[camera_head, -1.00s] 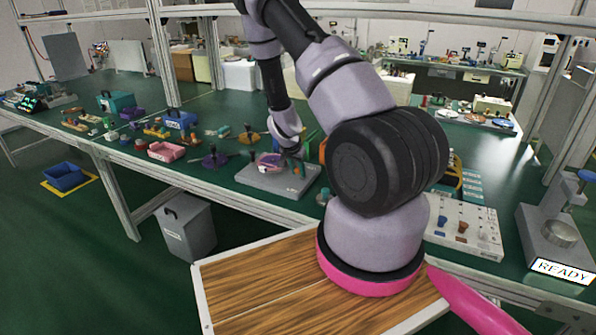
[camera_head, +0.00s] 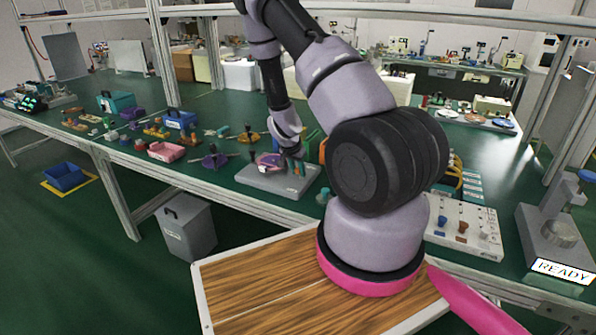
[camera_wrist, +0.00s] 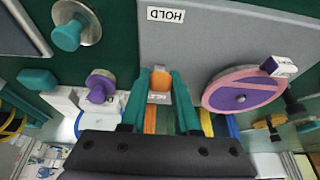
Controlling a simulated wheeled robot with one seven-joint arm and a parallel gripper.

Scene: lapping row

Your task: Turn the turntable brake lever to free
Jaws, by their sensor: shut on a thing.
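The turntable unit is a grey plate (camera_head: 262,180) on the green bench, with a pink and purple disc (camera_head: 264,161). In the wrist view the grey plate (camera_wrist: 215,40) carries a HOLD label (camera_wrist: 165,15), and the disc (camera_wrist: 243,94) lies right of my gripper. My gripper (camera_wrist: 161,76) has teal fingers shut on the orange brake lever (camera_wrist: 160,82), whose end shows between them. A small label (camera_wrist: 160,98) below the lever is too small to read surely. In the head view my gripper (camera_head: 296,163) is at the plate's right part; the lever is mostly hidden there.
A white panel with knobs (camera_head: 470,228) stands to the right.

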